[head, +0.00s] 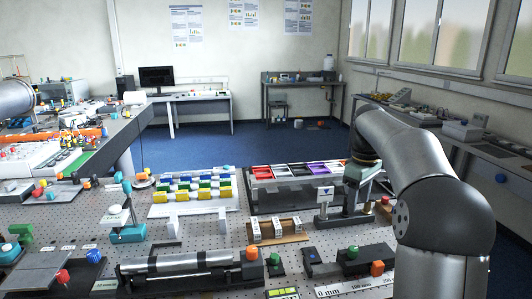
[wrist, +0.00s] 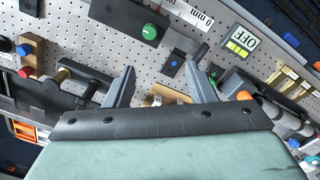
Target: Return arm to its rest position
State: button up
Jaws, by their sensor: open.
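My gripper (wrist: 163,80) shows in the wrist view with two grey fingers spread apart and nothing between them. Its pale green body fills the bottom of that view. In the head view my arm reaches in from the right and bends down over the right part of the perforated table (head: 218,240). The green gripper body (head: 361,174) shows there at the arm's end, near a small upright sign stand (head: 325,197). The fingertips are hard to make out in the head view, and I cannot tell their exact height above the table.
A rack of coloured blocks (head: 193,190) and a dark tray with coloured bins (head: 290,180) stand behind. A metal cylinder fixture (head: 180,265) lies at the front. A black box with a green button (wrist: 150,31) and an OFF sign (wrist: 243,40) show in the wrist view.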

jog(key=s+a+f+m, duration=0.3)
jog(key=s+a, duration=0.6)
jog(key=s, duration=0.2)
jog(key=s+a+f+m, duration=0.2)
jog(key=s+f, duration=0.3)
jog(key=s, duration=0.5)
jog(key=s+a+f+m, duration=0.2)
jog(key=s+a+f, duration=0.2)
jog(key=s, duration=0.7)
notch_tip(320, 180, down, 2)
jog(key=shift+a+f+t, duration=0.2)
jog(key=shift+f+t, duration=0.05)
jog(key=shift+t, duration=0.05)
